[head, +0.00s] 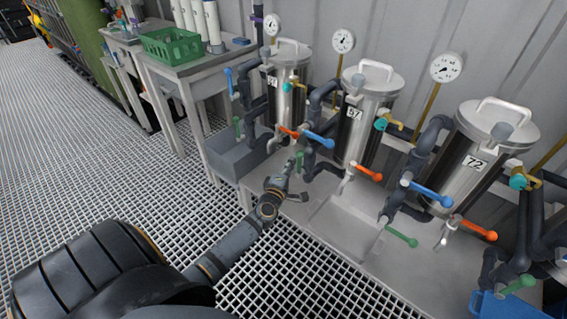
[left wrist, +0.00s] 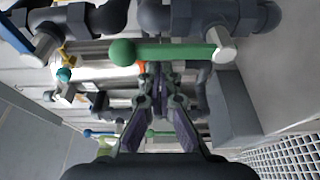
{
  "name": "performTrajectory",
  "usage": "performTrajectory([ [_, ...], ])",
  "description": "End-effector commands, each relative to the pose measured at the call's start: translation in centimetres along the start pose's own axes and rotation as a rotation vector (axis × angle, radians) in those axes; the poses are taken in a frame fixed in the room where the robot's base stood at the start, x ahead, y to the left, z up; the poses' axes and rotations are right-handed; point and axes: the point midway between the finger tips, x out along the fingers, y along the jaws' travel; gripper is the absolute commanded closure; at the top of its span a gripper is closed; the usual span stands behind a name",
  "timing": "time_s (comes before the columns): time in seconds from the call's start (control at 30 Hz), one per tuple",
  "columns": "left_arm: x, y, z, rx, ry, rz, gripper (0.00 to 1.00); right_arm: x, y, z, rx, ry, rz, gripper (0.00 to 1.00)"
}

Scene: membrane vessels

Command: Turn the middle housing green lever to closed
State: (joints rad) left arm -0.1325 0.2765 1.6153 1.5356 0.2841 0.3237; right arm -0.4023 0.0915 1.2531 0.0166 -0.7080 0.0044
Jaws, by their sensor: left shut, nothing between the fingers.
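The middle housing (head: 357,128) is a steel vessel labelled 57. Its green lever (head: 300,161) is at its lower left, below a blue lever (head: 317,139), and looks upright in the head view. My left gripper (head: 289,168) is shut and empty, with its tips close beside this lever. In the left wrist view a green lever (left wrist: 170,52) with a ball end runs across the picture just past the shut fingertips (left wrist: 160,78). I cannot tell whether they touch. My right gripper is not in view.
Housing 72 (head: 474,155) stands to the right, another steel housing (head: 286,90) to the left. Orange levers (head: 368,173) and dark pipes crowd the fronts. A green basket (head: 172,45) sits on a side table. The grated floor (head: 150,185) is open at left.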

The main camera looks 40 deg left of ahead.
Motion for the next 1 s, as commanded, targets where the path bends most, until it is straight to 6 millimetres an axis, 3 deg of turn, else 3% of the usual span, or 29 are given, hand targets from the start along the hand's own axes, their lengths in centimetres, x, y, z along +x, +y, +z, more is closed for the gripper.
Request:
performTrajectory([
  [0.6, -0.2, -0.1, 0.4, 0.032, 0.0, 0.011, 1.0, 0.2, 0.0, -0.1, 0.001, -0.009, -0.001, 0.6],
  [0.8, -0.2, 0.1, 0.4, 0.064, 0.0, 0.023, 1.0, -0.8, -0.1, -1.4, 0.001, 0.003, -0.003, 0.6],
  [1.0, -0.2, 0.1, 0.5, 0.095, 0.0, 0.034, 1.0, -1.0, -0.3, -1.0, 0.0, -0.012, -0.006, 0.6],
])
